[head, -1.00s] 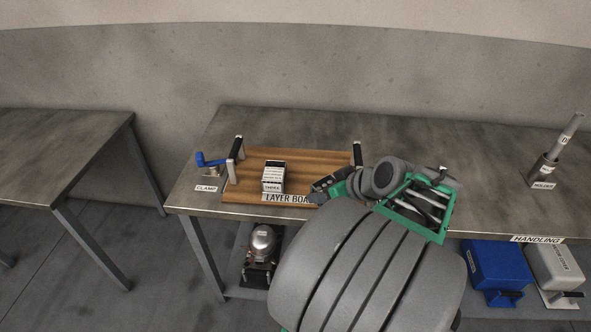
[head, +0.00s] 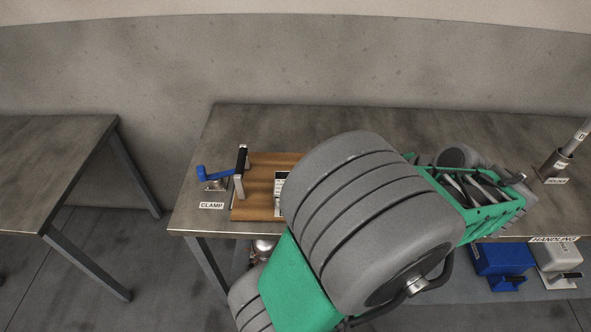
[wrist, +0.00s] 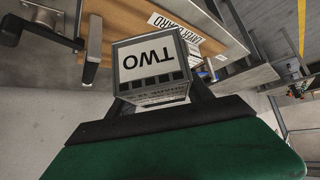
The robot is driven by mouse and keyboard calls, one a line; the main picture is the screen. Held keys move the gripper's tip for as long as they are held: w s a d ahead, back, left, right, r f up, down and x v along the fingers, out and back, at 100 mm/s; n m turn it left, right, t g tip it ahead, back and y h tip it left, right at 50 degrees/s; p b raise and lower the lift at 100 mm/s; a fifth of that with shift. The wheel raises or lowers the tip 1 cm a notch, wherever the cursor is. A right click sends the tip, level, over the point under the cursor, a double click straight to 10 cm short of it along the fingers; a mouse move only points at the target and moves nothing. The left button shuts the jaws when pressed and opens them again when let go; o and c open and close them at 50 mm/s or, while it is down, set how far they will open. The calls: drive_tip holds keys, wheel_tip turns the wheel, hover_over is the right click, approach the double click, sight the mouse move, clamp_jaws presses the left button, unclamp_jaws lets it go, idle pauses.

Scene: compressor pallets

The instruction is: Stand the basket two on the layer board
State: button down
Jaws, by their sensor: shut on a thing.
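Basket two (wrist: 152,62), a small pale box with the black label TWO, is between the fingers of my gripper (wrist: 160,103), which is shut on it. Its label appears upside down in the wrist view. The wooden layer board (head: 255,200) lies on the bench and also shows in the wrist view (wrist: 130,15), beyond the basket. Whether the basket touches the board I cannot tell.
A holder (head: 556,166) with a tool stands at the bench's right. A blue box (head: 502,264) and a grey one (head: 556,262) are below. Another table (head: 55,170) is at left.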

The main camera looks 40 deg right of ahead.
drive_tip(key=w+f, duration=0.3)
drive_tip(key=w, duration=0.1)
drive_tip(key=w+d+f, duration=0.1)
drive_tip(key=w+f, duration=0.2)
drive_tip(key=w, duration=0.2)
drive_tip(key=w+d+f, duration=0.1)
drive_tip(key=w+f, duration=0.2)
drive_tip(key=w, duration=0.1)
drive_tip(key=shift+w+d+p, duration=0.1)
drive_tip(key=shift+w+p, duration=0.15)
drive_tip(key=shift+p, duration=0.1)
drive_tip(key=f, duration=0.3)
drive_tip(key=shift+w+f+p, duration=0.3)
drive_tip(key=shift+f, duration=0.05)
drive_tip(key=shift+f, duration=0.1)
drive_tip(key=shift+f, duration=0.2)
drive_tip(key=shift+c, duration=2.1)
unclamp_jaws()
drive_tip(key=shift+r, duration=0.1)
